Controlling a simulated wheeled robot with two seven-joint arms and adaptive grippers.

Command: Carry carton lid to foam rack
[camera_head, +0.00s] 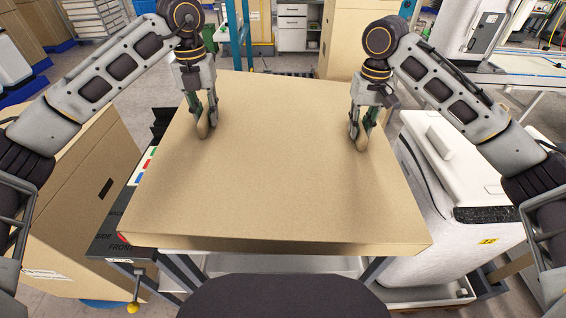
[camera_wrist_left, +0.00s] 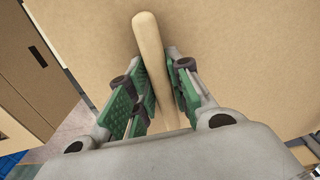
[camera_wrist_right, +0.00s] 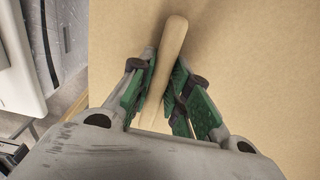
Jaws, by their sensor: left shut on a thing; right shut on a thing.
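The carton lid (camera_head: 275,180) is a large flat tan board with a folded front edge, and it fills the middle of the head view. Two pale peg-like handles stand on its top. My left gripper (camera_head: 206,135) is shut on the left handle (camera_wrist_left: 152,60). My right gripper (camera_head: 361,137) is shut on the right handle (camera_wrist_right: 166,70). The lid's surface also shows behind the fingers in the left wrist view (camera_wrist_left: 230,50) and the right wrist view (camera_wrist_right: 240,60). What lies directly under the lid is mostly hidden. I cannot make out a foam rack.
A white lidded container (camera_head: 450,200) stands close to the lid's right side. A tall cardboard box (camera_head: 85,190) and a dark case with coloured marks (camera_head: 120,225) are at the left. Grey frame parts (camera_head: 275,263) show below the lid's front edge. Drawers (camera_head: 292,25) stand at the back.

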